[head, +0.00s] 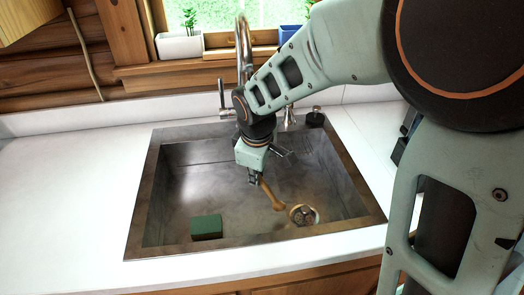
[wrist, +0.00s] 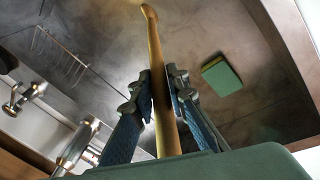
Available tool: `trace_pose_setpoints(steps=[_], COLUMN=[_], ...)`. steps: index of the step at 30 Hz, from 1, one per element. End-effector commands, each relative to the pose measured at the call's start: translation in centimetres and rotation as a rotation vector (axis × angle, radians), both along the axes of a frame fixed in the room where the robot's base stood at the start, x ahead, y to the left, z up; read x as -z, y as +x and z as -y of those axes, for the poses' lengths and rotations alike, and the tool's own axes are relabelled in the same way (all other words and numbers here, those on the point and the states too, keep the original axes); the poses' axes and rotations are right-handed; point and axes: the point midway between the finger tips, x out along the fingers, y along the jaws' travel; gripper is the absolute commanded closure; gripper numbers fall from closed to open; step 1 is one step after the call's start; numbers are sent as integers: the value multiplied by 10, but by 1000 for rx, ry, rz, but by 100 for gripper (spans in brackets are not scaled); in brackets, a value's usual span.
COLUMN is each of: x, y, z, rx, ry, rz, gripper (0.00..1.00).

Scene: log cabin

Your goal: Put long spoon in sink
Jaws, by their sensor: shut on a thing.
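A long wooden spoon (head: 271,197) hangs from my gripper (head: 258,177), angled down into the sink. In the wrist view the spoon (wrist: 157,75) runs between the two fingers of my gripper (wrist: 160,97), which are shut on it. The steel sink (head: 182,163) is set in the white counter. My gripper is over the basin, and the spoon's lower end is near the drain (head: 303,215). I cannot tell whether the spoon touches the sink floor.
A green sponge (head: 206,227) lies in the front left of the basin; it also shows in the wrist view (wrist: 221,76). The tall faucet (head: 243,50) stands behind the sink, close to my arm. A wire rack (wrist: 58,55) is on the basin wall. The left counter (head: 70,190) is clear.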

Motion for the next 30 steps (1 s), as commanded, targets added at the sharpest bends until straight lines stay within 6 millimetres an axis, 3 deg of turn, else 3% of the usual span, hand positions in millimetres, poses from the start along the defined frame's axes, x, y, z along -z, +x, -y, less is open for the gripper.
trace_pose_setpoints(steps=[1,5,17,18,22,30], x=[12,26,32,31,30,30], y=[-2,-2,-1,-1,-1,-1], z=[-1,-1,-1,-1,-1,-1], rx=[-2,-3,-2,-2,-2,-2], ry=[-3,-1,-1,-1,-1,-1], rz=[-6,-3,-2,-2,-2,-2], gripper=[100,100,100,84,69,68])
